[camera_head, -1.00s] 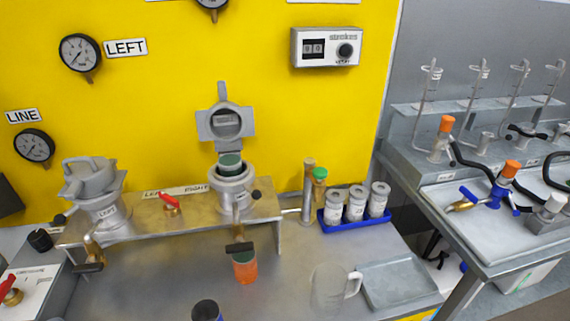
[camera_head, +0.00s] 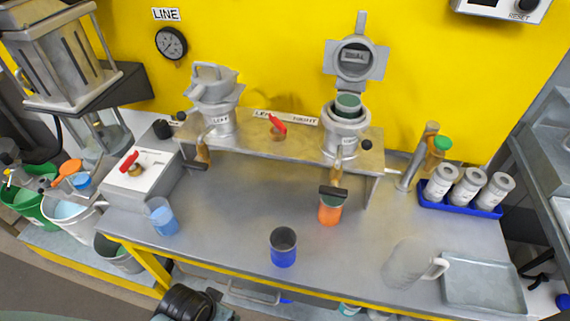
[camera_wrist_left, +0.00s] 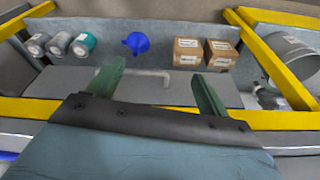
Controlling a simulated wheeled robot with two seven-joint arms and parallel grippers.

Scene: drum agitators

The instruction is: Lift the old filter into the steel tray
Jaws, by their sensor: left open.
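The old filter (camera_head: 348,102) shows as a green-topped cylinder seated in the open right housing (camera_head: 345,128), whose hinged lid (camera_head: 357,58) stands up behind it. The steel tray (camera_head: 483,290) lies flat and empty at the bench's right end. In the left wrist view my left gripper (camera_wrist_left: 157,78) is open and empty, its two green fingers spread in front of the bench's lower shelf, away from the filter. In the head view only a dark part, probably of my left arm, shows at the bottom edge. My right gripper is not in view.
A clear jug (camera_head: 405,265) stands just left of the tray. A blue cup (camera_head: 283,247), an orange cup (camera_head: 330,210) and a blue-filled beaker (camera_head: 161,217) stand on the bench. Three canisters sit in a blue tray (camera_head: 460,207). The left housing (camera_head: 215,110) is closed.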

